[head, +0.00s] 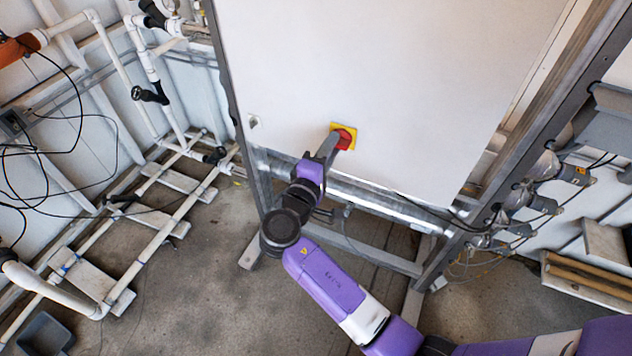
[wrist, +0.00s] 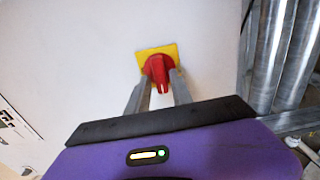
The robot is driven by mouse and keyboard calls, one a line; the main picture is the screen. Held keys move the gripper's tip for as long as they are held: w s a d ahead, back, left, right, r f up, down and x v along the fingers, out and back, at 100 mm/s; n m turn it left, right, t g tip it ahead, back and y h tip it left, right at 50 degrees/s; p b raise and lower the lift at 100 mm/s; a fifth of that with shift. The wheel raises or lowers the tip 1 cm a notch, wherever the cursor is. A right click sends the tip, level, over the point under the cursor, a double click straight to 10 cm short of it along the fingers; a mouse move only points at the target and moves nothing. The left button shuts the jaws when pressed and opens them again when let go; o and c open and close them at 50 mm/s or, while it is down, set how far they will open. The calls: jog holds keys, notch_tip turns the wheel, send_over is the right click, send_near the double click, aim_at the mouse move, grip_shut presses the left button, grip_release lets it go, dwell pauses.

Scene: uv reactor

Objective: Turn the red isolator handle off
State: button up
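The red isolator handle (head: 346,138) sits on a yellow square plate (head: 351,129) on the white panel. In the wrist view the handle (wrist: 158,69) shows a round red body with a narrow grip pointing down, and the yellow plate (wrist: 146,53) looks tilted behind it. My gripper (head: 331,143) reaches up to the handle from the lower left. In the wrist view its two grey fingers (wrist: 161,80) stand apart, one on each side of the red handle, with gaps beside the narrow grip. In the head view the fingers cover part of the handle.
The white panel (head: 400,70) stands in a grey metal frame (head: 577,90). Silver pipes (head: 385,198) run below it, also at the right of the wrist view (wrist: 270,50). White piping (head: 165,225) lies at the left. Some floor (head: 215,290) is bare.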

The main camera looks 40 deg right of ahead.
jog(key=shift+s+f, duration=0.1)
jog(key=shift+f, duration=0.2)
